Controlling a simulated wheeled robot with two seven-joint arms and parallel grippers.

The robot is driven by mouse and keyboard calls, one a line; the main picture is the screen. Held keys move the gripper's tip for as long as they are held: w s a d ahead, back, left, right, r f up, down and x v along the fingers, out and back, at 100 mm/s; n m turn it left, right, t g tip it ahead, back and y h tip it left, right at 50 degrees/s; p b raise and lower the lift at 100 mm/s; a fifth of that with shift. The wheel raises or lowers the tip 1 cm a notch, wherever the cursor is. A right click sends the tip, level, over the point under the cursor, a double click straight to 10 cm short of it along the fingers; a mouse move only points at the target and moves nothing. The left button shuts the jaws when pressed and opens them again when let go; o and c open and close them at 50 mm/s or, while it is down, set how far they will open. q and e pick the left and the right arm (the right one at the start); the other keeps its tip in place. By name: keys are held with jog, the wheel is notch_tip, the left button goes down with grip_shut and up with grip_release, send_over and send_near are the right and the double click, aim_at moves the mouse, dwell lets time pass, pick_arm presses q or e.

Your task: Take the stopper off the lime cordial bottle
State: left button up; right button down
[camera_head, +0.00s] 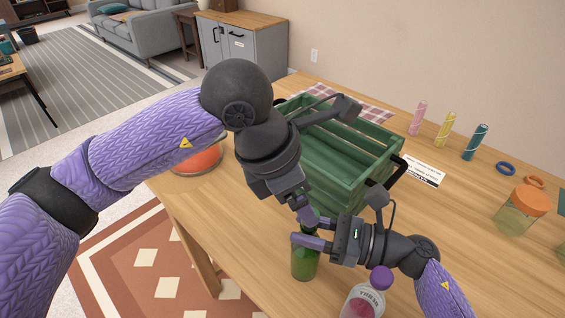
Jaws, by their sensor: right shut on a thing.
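A green bottle (304,265), which looks like the lime cordial bottle, stands upright near the table's front edge. My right gripper (314,241) comes in from the right and is shut on the bottle's upper part, with its purple fingers at the neck. My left gripper (306,212) reaches down from above, its fingertips at the top of the bottle. The stopper is hidden by the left fingers, and I cannot tell whether they close on it.
A green slatted crate (392,147) stands just behind the bottle. A berry bottle with a purple cap (381,277) stands close at front right. An orange-lidded jar (522,210) and several coloured tubes (475,142) are farther right. A red bowl (200,158) is at left.

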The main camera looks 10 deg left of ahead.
pick_arm(q)
jog(key=shift+x, duration=2)
grip_shut()
pick_arm(e)
jog(key=shift+f, duration=0.1)
pick_arm(q)
jog(key=shift+r, duration=0.15)
jog(key=shift+r, duration=1)
jog(key=shift+r, duration=2)
pick_arm(e)
jog(key=shift+c, duration=1.4)
grip_release()
